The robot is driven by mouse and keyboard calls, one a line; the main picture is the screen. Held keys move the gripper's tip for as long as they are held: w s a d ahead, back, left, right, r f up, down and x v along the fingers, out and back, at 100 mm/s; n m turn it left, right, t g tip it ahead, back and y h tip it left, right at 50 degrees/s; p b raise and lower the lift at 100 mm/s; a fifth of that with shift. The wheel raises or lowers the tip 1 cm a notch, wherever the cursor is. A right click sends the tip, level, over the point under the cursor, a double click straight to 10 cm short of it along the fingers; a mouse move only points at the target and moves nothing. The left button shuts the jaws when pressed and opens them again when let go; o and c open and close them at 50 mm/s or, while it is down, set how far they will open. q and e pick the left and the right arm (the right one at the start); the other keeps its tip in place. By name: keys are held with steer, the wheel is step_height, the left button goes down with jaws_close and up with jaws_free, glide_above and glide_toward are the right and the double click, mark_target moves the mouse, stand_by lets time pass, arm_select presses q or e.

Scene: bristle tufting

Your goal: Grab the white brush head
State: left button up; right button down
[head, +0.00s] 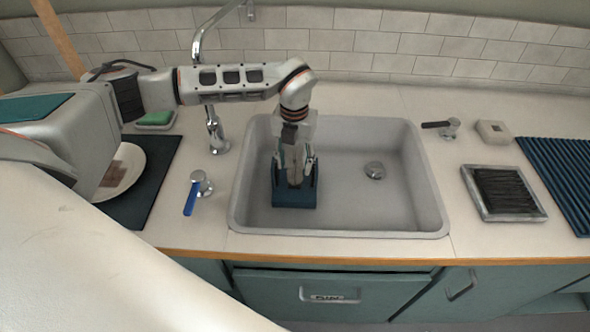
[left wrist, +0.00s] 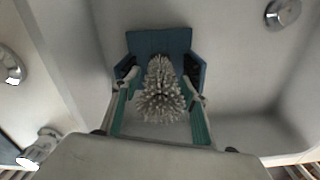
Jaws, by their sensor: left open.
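The white brush head (left wrist: 160,98), with its dense pale bristles, shows in the left wrist view in front of a dark blue holder (left wrist: 160,42). The blue holder (head: 294,198) stands in the sink, left of its middle, in the head view. My left gripper (head: 294,176) points down into the sink at the holder. Its two fingers (left wrist: 160,90) are open, one on each side of the brush head. I cannot tell whether they touch it. In the head view the gripper largely hides the brush head. My right gripper is not in view.
The grey sink (head: 385,215) walls surround the gripper, with a drain (head: 375,170) to the right. A tap (head: 213,125) and a blue-handled lever (head: 193,195) stand left. A framed black brush tray (head: 505,215) and a ribbed blue mat (head: 560,165) lie right.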

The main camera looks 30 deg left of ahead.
arm_select(q)
step_height(320, 180, down, 3)
steer(key=shift+r, duration=0.15)
steer(key=c, duration=1.2)
steer(key=shift+r, duration=0.1)
steer(key=shift+c, duration=0.2)
